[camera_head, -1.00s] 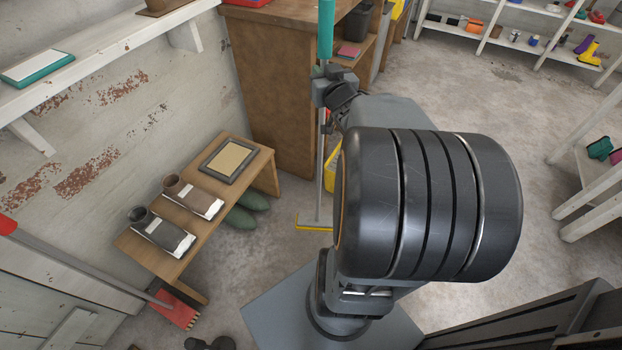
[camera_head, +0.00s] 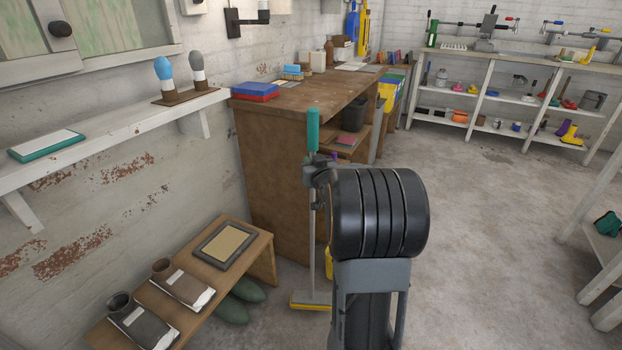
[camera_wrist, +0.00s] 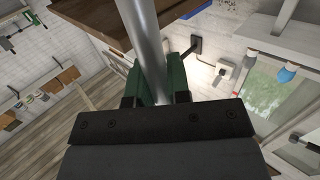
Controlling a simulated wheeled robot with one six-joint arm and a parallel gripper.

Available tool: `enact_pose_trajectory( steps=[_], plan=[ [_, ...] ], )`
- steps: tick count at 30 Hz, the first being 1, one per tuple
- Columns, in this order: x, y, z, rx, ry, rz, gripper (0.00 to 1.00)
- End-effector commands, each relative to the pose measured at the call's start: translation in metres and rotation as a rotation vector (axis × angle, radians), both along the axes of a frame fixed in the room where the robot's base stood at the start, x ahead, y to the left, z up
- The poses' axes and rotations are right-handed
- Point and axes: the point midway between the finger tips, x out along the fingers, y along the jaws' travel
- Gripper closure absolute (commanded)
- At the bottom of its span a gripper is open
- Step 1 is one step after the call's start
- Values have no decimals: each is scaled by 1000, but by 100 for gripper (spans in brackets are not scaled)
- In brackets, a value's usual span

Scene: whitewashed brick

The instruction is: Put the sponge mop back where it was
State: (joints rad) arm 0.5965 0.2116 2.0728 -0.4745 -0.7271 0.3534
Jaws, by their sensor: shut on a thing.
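The sponge mop has a teal grip (camera_head: 313,130), a thin grey pole (camera_head: 312,240) and a flat head with a yellow sponge edge (camera_head: 311,302). It is upright in front of the wooden workbench's near end. My gripper (camera_head: 316,172) is shut on the pole just below the teal grip. In the wrist view the grey pole (camera_wrist: 148,50) runs between my green-padded fingers (camera_wrist: 156,82). I cannot tell whether the mop's head touches the floor or hangs just above it.
A low wooden bench (camera_head: 190,290) with pots, packets and a frame stands left, green boots (camera_head: 240,300) beneath it. The brown workbench (camera_head: 270,180) is close behind the mop. A wall shelf (camera_head: 110,133) is at left. Open floor (camera_head: 480,220) lies to the right.

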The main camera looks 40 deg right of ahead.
Motion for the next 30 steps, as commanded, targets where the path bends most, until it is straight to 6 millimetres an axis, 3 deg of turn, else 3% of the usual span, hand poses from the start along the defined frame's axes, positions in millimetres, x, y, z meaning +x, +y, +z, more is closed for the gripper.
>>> enact_pose_trajectory(
  steps=[11, 18, 30],
  plan=[
    [12, -6, -16, -1, -2, 0, 100],
    [15, -7, -47, 0, 0, 0, 100],
    [14, -7, -51, -2, -3, -1, 100]
  ],
)
